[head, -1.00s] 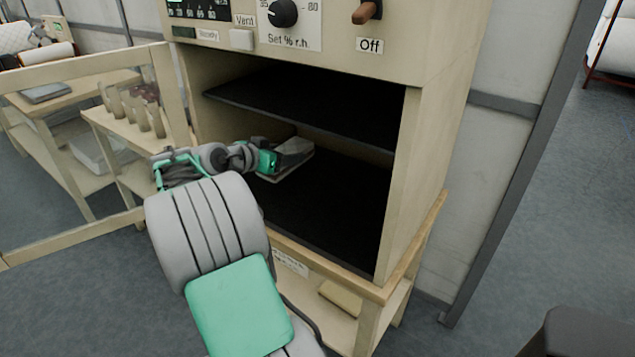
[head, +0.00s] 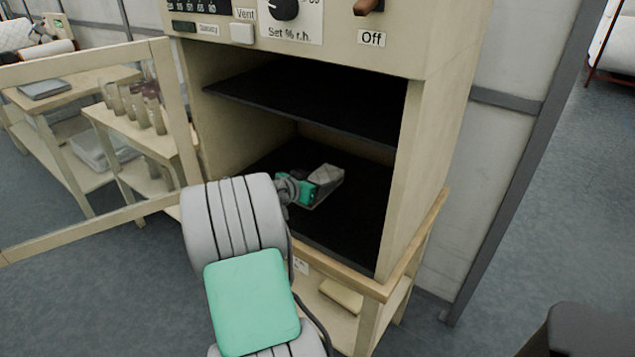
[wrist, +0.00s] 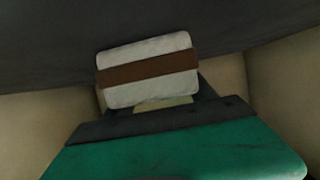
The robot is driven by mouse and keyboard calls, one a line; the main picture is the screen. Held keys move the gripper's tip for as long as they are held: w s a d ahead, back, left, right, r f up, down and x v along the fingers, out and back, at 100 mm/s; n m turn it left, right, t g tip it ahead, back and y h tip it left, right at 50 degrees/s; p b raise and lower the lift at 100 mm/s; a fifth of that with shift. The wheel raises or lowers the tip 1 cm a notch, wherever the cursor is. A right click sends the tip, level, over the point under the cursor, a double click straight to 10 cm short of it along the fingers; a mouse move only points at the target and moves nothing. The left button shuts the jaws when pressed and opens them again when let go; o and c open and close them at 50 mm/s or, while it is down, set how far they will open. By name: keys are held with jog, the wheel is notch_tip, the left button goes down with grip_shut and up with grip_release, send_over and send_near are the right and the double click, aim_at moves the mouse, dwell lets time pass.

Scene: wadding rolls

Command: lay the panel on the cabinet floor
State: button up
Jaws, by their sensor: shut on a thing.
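The panel (head: 329,178) is a small pale slab inside the lower compartment of the cabinet. In the wrist view the panel (wrist: 125,91) is whitish with a brown band (wrist: 150,68) across it. My gripper (head: 312,187) is shut on the panel, with its green body behind it. The black cabinet floor (head: 350,222) lies beneath them. I cannot tell whether the panel touches the floor. The fingers are mostly hidden in the head view.
A black shelf (head: 310,105) spans the cabinet above my gripper. The cabinet's right wall (head: 405,180) stands to the right, and the framed door (head: 165,110) is open at left. The floor right of the panel is bare.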

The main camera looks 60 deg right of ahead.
jog(key=o, duration=1.3)
